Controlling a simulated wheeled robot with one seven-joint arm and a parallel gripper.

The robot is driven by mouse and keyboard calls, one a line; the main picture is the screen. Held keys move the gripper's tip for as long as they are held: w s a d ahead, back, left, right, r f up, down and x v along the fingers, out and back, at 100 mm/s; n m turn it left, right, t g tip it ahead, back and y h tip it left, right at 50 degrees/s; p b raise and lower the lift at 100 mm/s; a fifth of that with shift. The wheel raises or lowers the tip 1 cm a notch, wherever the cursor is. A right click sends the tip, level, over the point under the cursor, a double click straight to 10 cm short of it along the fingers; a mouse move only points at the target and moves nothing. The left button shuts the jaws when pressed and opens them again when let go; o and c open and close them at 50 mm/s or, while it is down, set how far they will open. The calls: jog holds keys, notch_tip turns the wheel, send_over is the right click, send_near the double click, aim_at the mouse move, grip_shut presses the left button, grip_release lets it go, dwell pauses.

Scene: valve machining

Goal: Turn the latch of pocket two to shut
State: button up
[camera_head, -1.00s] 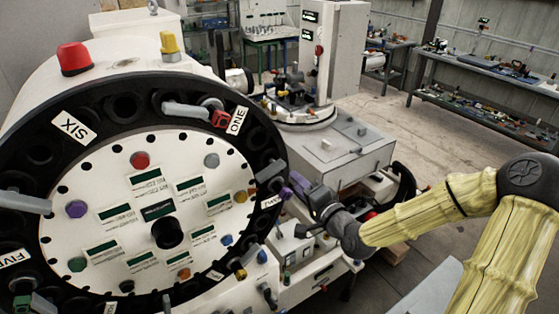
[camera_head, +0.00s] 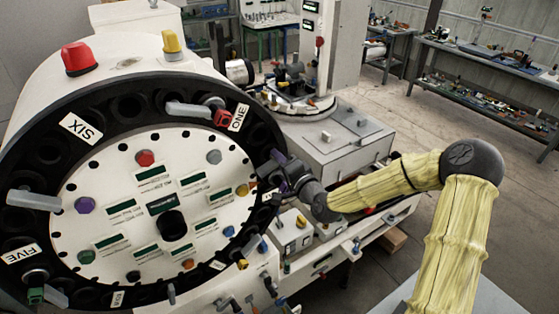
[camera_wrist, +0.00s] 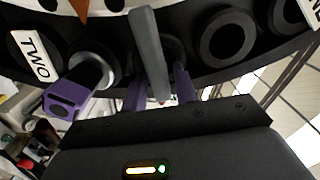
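The drum (camera_head: 85,283) has a black rim with numbered pockets. In the wrist view the TWO label (camera_wrist: 36,57) is at the left, and a purple-ended part (camera_wrist: 70,98) sits beside it. The grey latch bar (camera_wrist: 147,45) stands to the right of that part and reaches down between my fingers. My gripper (camera_wrist: 160,92) is open, with one purple finger on each side of the bar. The left finger is close to the bar, and a gap shows at the right. In the head view my gripper (camera_head: 274,172) is at the drum's right rim and hides much of pocket two.
Pocket one has a ONE label (camera_head: 239,118), a red block (camera_head: 222,117) and a grey latch bar (camera_head: 188,110). The SIX label (camera_head: 80,128) is at upper left. A grey machine cabinet (camera_head: 345,140) stands behind my arm. Open floor lies at the right.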

grip_shut()
jog(key=shift+f+n+b, duration=0.1)
jog(key=shift+n+b, duration=0.3)
jog(key=shift+b, duration=0.3)
jog(key=shift+f+n+b, duration=0.1)
jog(key=shift+n+b, duration=0.8)
jog(key=shift+b, duration=0.3)
jog(key=n+b, duration=0.3)
jog(key=b, duration=0.1)
jog(key=shift+s+a+n, duration=0.1)
jog(key=shift+n, duration=0.2)
jog(key=n+b, duration=0.5)
jog(key=b, duration=0.2)
jog(key=shift+s+a+n, duration=0.1)
jog(key=shift+n, duration=0.2)
jog(key=n+b, duration=0.4)
jog(key=shift+r, duration=0.2)
jog(key=shift+b, duration=0.3)
